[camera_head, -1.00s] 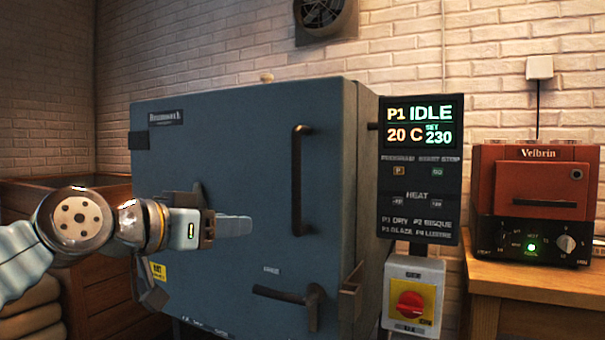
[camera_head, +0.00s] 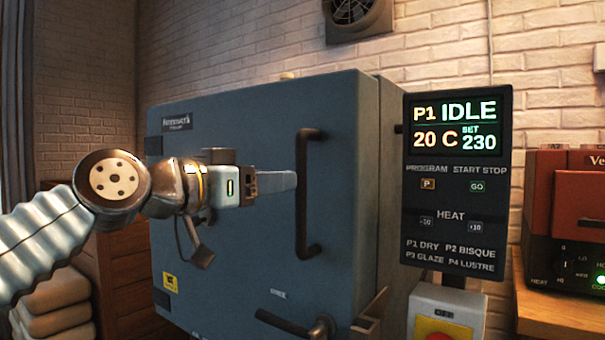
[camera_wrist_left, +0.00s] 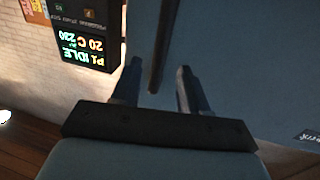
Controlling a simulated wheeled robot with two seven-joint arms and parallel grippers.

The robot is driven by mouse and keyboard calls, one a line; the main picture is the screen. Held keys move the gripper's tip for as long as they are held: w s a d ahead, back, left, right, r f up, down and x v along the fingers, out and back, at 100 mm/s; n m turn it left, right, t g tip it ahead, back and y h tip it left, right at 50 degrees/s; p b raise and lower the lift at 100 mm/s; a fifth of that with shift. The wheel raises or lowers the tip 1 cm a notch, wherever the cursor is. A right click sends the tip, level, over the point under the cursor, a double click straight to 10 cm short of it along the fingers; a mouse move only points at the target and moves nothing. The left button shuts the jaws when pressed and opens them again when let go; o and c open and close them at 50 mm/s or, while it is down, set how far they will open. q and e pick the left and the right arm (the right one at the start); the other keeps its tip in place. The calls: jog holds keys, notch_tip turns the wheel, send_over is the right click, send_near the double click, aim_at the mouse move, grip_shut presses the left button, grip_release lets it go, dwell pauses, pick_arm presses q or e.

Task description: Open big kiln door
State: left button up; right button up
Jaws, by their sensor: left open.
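The big kiln (camera_head: 235,240) is blue-grey and fills the middle of the head view. Its front door looks shut. A dark upright bar handle (camera_head: 302,225) is on the door's right part. A dark lever (camera_head: 295,323) sits below it, partly cut off by the frame's bottom edge. My left gripper (camera_head: 292,180) is open, its fingertips at the upright handle from the left. In the left wrist view the handle (camera_wrist_left: 163,40) runs between the two spread fingers of my left gripper (camera_wrist_left: 158,66), not clasped. My right gripper is out of view.
A control panel (camera_head: 456,225) reading P1 IDLE, 20 C, set 230 stands right of the kiln, with a switch box (camera_head: 450,305) below. A small red kiln (camera_head: 565,190) stands on a wooden table (camera_head: 550,325) at right. Wooden drawers (camera_head: 122,275) are at left.

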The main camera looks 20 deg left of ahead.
pick_arm(q)
jog(key=x, duration=0.6)
jog(key=shift+w+d+p, duration=0.15)
jog(key=shift+w+p, duration=0.05)
jog(key=shift+p, duration=0.15)
grip_shut()
